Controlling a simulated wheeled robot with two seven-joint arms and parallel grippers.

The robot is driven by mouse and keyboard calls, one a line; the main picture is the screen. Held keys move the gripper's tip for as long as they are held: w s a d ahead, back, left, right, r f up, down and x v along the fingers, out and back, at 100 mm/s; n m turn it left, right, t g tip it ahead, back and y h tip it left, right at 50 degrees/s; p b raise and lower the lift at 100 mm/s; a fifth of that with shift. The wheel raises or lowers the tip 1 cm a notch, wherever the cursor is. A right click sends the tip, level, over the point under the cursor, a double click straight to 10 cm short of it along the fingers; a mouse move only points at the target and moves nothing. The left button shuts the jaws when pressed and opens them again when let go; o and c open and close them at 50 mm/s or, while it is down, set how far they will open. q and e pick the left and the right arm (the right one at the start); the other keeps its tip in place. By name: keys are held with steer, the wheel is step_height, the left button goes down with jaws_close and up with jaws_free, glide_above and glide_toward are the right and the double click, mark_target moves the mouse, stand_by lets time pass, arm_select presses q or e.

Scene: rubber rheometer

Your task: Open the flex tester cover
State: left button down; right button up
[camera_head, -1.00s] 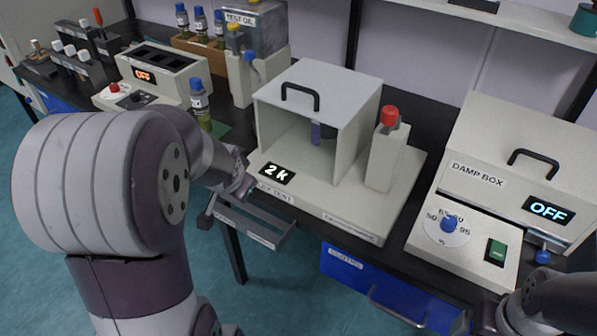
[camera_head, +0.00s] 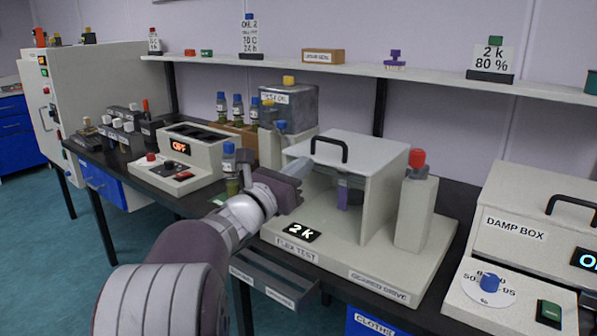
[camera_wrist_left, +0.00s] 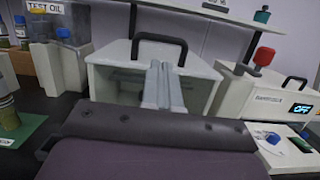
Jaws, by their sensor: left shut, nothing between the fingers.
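The flex tester (camera_head: 380,275) is an off-white machine on the dark bench, labelled "FLEX TEST", with a "2 k" display. Its box-shaped cover (camera_head: 385,153) sits down on the base, with a black arched handle (camera_head: 330,147) on top. A purple piece (camera_head: 343,194) shows inside through the front. My left gripper (camera_head: 300,167) is shut and empty at the cover's left front, just below the handle. In the left wrist view its fingers (camera_wrist_left: 162,85) point at the cover's front, below the handle (camera_wrist_left: 158,42). I cannot tell whether they touch the cover.
A red-topped post (camera_head: 416,195) stands right of the cover. The damp box (camera_head: 515,228) is farther right. Bottles and a test oil tank (camera_head: 290,105) stand behind and left. A shelf (camera_head: 400,72) runs above the bench. A drawer (camera_head: 270,285) juts out below.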

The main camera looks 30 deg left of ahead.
arm_select(q)
steer(key=x, duration=0.6)
steer(key=shift+w, duration=0.15)
arm_select(e)
steer(key=shift+r, duration=0.15)
steer(key=shift+r, duration=0.15)
